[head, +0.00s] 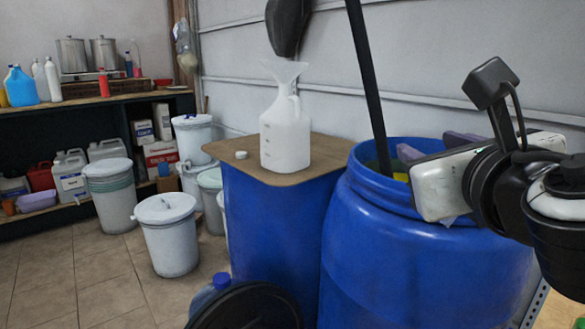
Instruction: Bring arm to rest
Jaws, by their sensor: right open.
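My right gripper (436,147) is at the right, over the open blue drum (410,260). Its two grey-purple fingers stand apart, with nothing seen between them. The white gripper body and dark wrist hide part of the drum's rim and opening. A long dark pole (367,85) stands tilted in this drum. A white jug (285,135) with a clear funnel (284,72) in its neck stands upright on a brown board (290,178) on another blue drum (265,230), left of the gripper and apart from it. My left gripper is not in view.
A small white cap (241,155) lies on the board. Lidded white buckets (168,235) stand on the tiled floor at left. Shelves (70,112) with bottles and pots line the back left. A dark round object (250,306) is at the bottom. Tiled floor at lower left is clear.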

